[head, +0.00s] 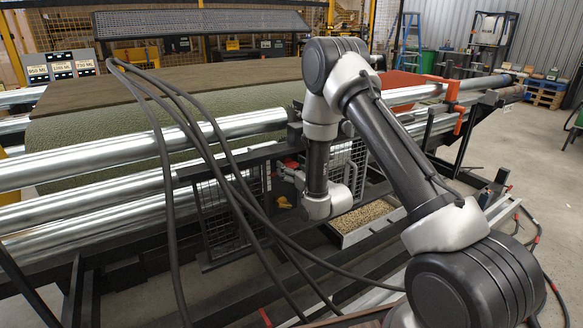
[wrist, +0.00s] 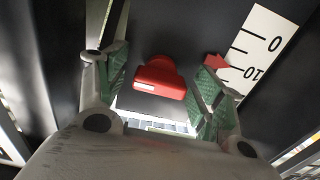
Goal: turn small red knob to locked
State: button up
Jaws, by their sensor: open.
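The small red knob (wrist: 160,80) sits on a dark panel in the middle of the wrist view, with a pale mark along its near edge. My gripper (wrist: 161,66) is open, with one green-padded finger to the left of the knob and one to the right. I see gaps between both pads and the knob, and no grip on it. No "locked" mark is readable. In the head view my wrist hides most of this spot.
Long metal rollers (head: 90,165) and a green turf sheet (head: 100,140) lie behind and left of my arm. Wire mesh guards (head: 222,220) flank the spot. A tray of pellets (head: 362,215) lies below. Black cables loop across the front. Open floor (head: 540,190) shows at right.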

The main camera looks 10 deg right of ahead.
jog(key=shift+w+a, duration=0.1)
jog(key=shift+w, duration=0.1)
jog(key=c, duration=1)
